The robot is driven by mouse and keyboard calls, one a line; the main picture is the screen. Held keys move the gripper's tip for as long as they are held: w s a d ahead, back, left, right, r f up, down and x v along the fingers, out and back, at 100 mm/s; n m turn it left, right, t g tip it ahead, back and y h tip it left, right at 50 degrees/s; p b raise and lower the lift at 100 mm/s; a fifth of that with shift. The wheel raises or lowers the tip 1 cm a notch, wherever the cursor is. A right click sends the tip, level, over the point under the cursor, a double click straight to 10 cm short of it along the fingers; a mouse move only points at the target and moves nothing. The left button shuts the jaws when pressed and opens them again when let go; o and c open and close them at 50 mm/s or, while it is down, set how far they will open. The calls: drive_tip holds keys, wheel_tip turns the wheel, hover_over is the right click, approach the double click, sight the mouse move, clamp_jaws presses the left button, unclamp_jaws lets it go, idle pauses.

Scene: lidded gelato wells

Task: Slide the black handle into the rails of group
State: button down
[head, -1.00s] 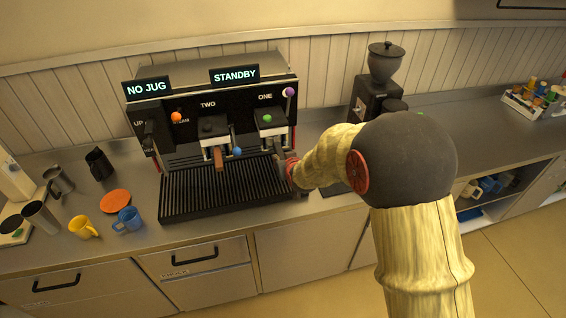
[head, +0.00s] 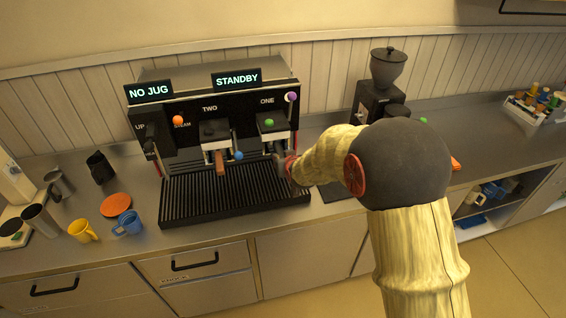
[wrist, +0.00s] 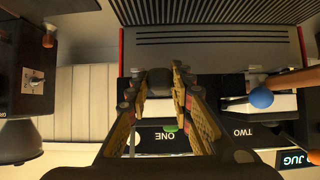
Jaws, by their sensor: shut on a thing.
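My gripper (head: 285,165) is at the front of the coffee machine (head: 160,98), just below group ONE (head: 270,125). In the wrist view my gripper (wrist: 162,92) is shut on the black handle (wrist: 160,78), a dark piece between the fingertips. Most of the handle is hidden by the fingers and my arm. I cannot tell whether it touches the rails of group ONE, which are hidden. Group TWO (head: 211,130) holds a brown handle (head: 220,163) pointing forward. The ONE label (wrist: 170,136) shows upside down between the fingers in the wrist view.
The ribbed drip tray (head: 230,195) lies below the groups. A blue knob (head: 239,155) sits beside group TWO. A grinder (head: 380,95) stands right of the machine.

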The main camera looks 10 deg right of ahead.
drive_tip(key=c, duration=1.5)
unclamp_jaws()
drive_tip(key=shift+s+f, duration=0.1)
drive_tip(key=shift+s, duration=0.15)
drive_tip(key=s+b, duration=0.1)
drive_tip(key=s, duration=0.4)
drive_tip(key=shift+s+b, duration=0.3)
drive_tip(key=v, duration=1.2)
